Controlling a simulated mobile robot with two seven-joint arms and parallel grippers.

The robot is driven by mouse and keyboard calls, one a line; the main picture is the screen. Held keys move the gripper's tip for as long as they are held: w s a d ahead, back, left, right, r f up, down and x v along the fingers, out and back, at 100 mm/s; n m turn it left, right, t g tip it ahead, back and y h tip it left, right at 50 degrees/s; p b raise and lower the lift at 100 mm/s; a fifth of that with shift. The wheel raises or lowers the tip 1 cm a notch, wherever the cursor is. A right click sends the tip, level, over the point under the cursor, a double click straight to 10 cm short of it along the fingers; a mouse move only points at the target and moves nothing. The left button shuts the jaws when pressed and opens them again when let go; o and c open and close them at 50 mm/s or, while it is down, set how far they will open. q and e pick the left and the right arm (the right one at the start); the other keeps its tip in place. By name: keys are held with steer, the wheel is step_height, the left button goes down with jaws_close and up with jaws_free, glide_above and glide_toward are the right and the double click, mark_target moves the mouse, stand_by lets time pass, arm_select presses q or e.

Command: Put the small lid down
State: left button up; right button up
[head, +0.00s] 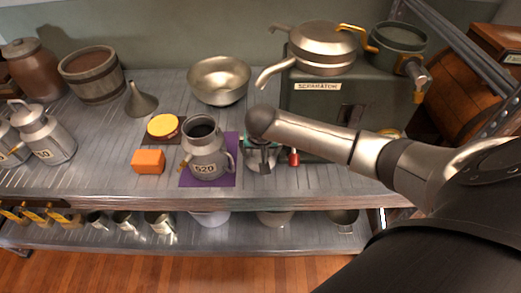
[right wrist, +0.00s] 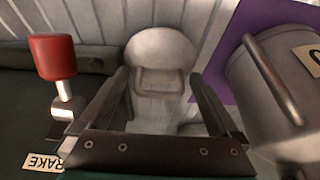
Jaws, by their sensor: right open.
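The small lid (right wrist: 161,50), a pale metal disc with a raised handle, lies on the slatted metal shelf in the right wrist view. My right gripper (right wrist: 160,82) is open, with one finger to each side of the lid's near part; I cannot tell whether they touch it. In the head view my right gripper (head: 262,160) is low over the shelf, just right of the open grey can marked 520 (head: 205,155), and the lid cannot be made out there. The can stands upright on a purple mat (head: 225,178). My left gripper is not in view.
A red-knobbed brake lever (right wrist: 54,60) is close left of my right gripper. The separator (head: 300,105) stands behind my right arm. The shelf's front edge is near.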

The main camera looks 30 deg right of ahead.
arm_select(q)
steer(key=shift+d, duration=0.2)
arm_select(e)
steer(key=shift+s+r, duration=0.1)
steer(key=shift+r, duration=0.2)
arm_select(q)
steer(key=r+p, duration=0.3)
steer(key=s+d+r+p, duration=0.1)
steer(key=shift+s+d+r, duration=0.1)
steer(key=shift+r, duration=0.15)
arm_select(e)
steer(key=v, duration=1.1)
steer(key=shift+r, duration=0.35)
steer(key=shift+s, duration=0.1)
steer(key=shift+a, duration=0.1)
